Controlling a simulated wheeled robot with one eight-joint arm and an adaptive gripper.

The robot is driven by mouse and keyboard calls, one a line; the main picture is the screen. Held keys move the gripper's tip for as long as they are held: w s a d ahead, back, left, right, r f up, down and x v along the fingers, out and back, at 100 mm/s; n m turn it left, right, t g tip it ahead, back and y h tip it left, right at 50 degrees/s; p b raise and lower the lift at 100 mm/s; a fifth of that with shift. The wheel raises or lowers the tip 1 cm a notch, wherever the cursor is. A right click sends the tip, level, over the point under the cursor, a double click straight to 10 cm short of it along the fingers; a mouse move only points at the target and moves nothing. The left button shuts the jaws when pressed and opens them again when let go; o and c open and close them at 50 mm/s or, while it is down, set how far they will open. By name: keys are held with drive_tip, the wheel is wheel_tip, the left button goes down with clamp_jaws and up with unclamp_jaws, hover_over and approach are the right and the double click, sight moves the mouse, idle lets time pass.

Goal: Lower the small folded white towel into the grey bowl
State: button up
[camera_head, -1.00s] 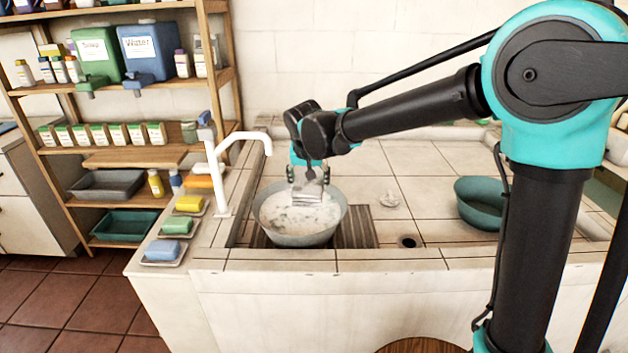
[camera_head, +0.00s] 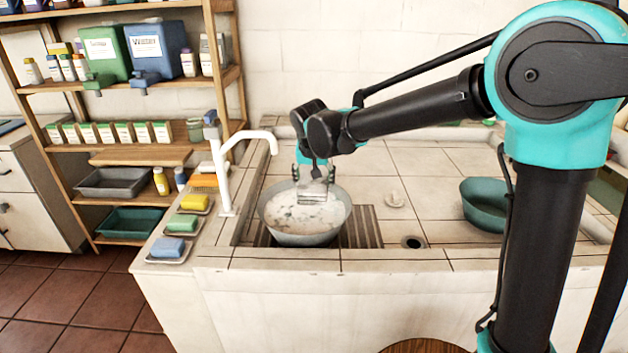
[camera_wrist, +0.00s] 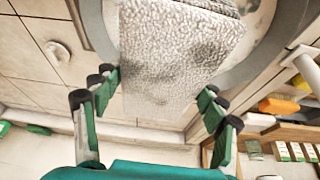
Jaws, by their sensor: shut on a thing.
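The grey bowl (camera_head: 301,240) sits on the slatted patch of the washbasin, with whitish, grey-mottled contents inside. Its grey rim (camera_wrist: 258,62) also shows in the wrist view. The small folded white towel (camera_head: 313,196) hangs from my gripper (camera_head: 313,178) over the bowl, at its back half. In the wrist view the towel (camera_wrist: 180,48) is textured, with greyish patches, and lies between my fingers (camera_wrist: 160,88). My gripper is shut on it. I cannot tell whether the towel's lower end touches the bowl's contents.
A white tap (camera_head: 222,180) stands close to the left of the bowl. A teal basin (camera_head: 484,203) is at the right, with a drain hole (camera_head: 413,242) and a small pale round piece (camera_head: 394,199) between. Soap bars (camera_head: 181,223) lie on the left ledge. Tiles right of the bowl are mostly clear.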

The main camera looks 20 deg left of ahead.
drive_tip(key=shift+f, duration=5.6)
drive_tip(key=o, duration=1.3)
drive_tip(key=shift+c, duration=0.2)
